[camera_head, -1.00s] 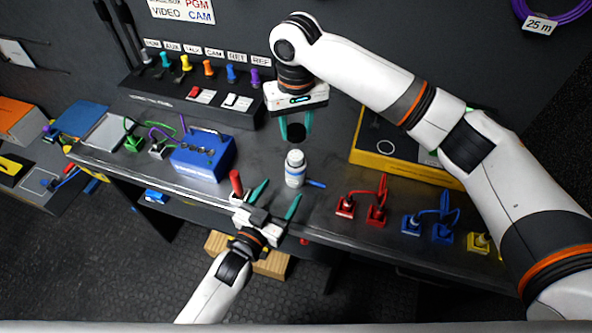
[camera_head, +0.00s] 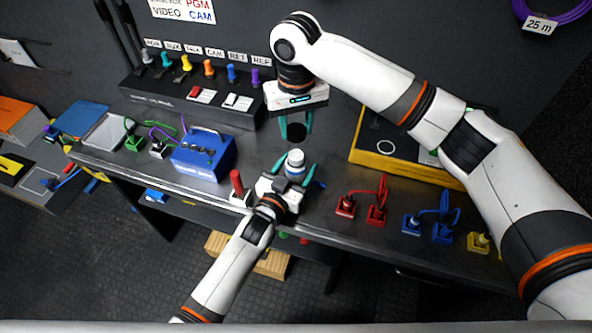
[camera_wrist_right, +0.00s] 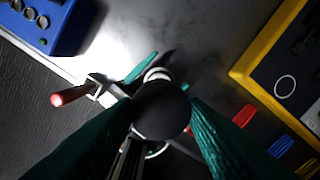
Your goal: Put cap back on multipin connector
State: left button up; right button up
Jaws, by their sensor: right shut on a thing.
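My right gripper (camera_head: 296,128) points down over the desk, shut on a black round piece that looks like the cap (camera_head: 297,133). In the right wrist view the cap (camera_wrist_right: 161,110) sits between the green fingers and partly hides what is below.
A blue box with round sockets (camera_head: 203,155) stands left on the desk (camera_head: 335,150). A red-handled item (camera_head: 237,183) is beside my left gripper. Red plugs (camera_head: 376,213), blue plugs (camera_head: 442,231) and a yellow-edged case (camera_head: 372,160) are at the right.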

aim_at(296, 156)
pick_arm(q)
jog(key=c, duration=1.2)
pick_arm(e)
jog(key=shift+f, duration=2.5)
jog(key=shift+f, duration=0.9)
jog(key=shift+f, duration=0.55)
